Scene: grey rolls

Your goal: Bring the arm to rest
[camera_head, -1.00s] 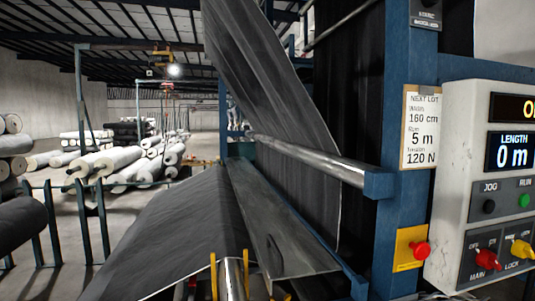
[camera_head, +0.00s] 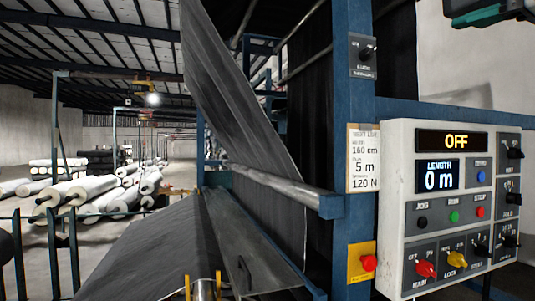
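A dark part with a teal edge, which looks like my gripper (camera_head: 487,12), is cut off by the top right edge of the view. It hangs in front of the pale wall, above the control box (camera_head: 398,200). Its fingertips are not clear, so I cannot tell whether it is open or shut. I see nothing held in it. The rest of my arm is not clearly in view.
The control box reads OFF and 0 m on its displays. Left of it stand a blue post (camera_head: 347,90) and a metal roller (camera_head: 275,183) with a dark sheet (camera_head: 235,90). Several fabric rolls (camera_head: 85,190) lie at the far left beyond a blue rail.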

